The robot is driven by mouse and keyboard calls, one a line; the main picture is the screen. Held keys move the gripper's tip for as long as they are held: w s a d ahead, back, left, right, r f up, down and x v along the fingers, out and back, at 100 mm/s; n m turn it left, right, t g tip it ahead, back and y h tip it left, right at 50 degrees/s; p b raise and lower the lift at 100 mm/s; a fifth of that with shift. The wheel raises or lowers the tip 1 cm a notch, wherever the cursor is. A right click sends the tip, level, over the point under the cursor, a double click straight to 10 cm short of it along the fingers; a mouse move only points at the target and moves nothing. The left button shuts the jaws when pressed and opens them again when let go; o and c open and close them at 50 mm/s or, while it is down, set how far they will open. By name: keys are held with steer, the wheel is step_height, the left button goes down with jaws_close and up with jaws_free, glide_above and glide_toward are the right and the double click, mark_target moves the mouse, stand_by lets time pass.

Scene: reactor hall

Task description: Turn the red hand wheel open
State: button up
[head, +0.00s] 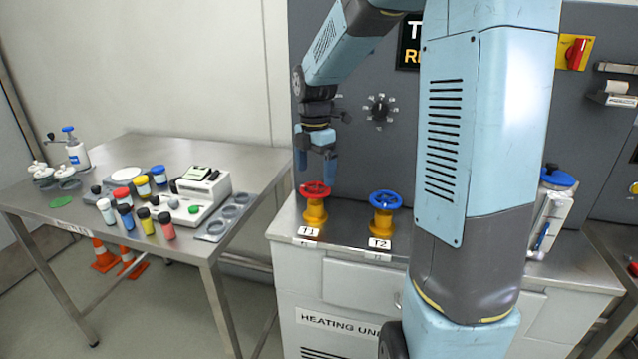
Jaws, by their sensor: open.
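The red hand wheel (314,189) sits on a yellow valve body (315,212) at the left end of the steel counter, behind the label T1. My gripper (316,166) points down just above the red wheel, with its blue fingers open. It looks apart from the wheel, though the exact gap cannot be told from this view. Nothing shows between the fingers. A blue hand wheel (385,199) on a similar yellow body stands to the right, behind the label T2.
A steel table (150,150) at the left holds several coloured-lid jars and a white instrument (199,193). Behind the valves a grey panel carries a black dial (379,107) and a red switch (575,53). A blue-lidded container (556,178) stands right of my arm.

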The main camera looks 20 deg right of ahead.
mark_target(315, 188)
steer(key=shift+f, duration=2.25)
steer(key=shift+c, duration=0.4)
steer(key=c, duration=0.8)
steer(key=shift+m, duration=1)
steer(key=o, duration=0.9)
steer(key=shift+r, duration=0.1)
